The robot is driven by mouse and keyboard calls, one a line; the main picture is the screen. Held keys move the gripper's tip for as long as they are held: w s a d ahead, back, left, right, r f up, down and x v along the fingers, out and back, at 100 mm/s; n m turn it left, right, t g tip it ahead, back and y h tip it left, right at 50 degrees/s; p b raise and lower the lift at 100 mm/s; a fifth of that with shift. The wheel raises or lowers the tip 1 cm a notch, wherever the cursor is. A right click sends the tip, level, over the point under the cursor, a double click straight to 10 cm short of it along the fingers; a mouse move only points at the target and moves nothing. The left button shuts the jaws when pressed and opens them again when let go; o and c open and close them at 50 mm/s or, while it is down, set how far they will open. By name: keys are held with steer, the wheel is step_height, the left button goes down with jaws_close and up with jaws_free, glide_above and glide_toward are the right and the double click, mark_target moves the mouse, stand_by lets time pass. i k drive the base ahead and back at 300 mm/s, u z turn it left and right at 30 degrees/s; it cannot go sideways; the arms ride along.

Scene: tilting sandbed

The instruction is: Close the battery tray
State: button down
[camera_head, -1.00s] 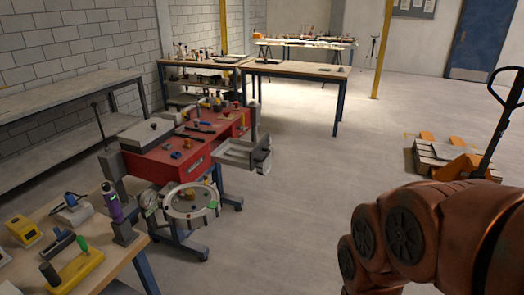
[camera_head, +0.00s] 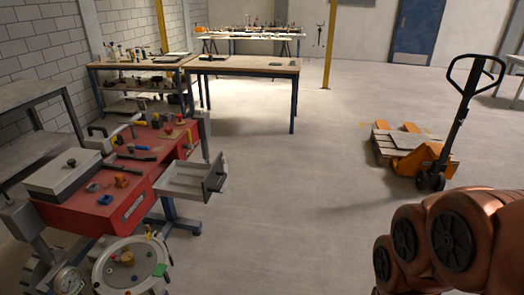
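A red machine table (camera_head: 100,212) stands at the left. A grey drawer-like tray (camera_head: 186,178), which looks like the battery tray, sticks out open from its right side. The tray's front panel and handle (camera_head: 215,177) face right, and its inside looks empty. My copper-coloured arm is at the lower right, well apart from the tray. My gripper is outside the picture.
A round tray (camera_head: 130,264) with small parts and a gauge (camera_head: 68,281) sit at the lower left. An orange pallet jack (camera_head: 432,158) with a pallet stands at the right. A workbench (camera_head: 243,67) stands behind. The middle floor is clear.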

mark_target(187, 180)
steer(key=i, duration=1.1)
steer(key=u, duration=1.1)
steer(key=i, duration=0.65)
steer(key=u, duration=0.55)
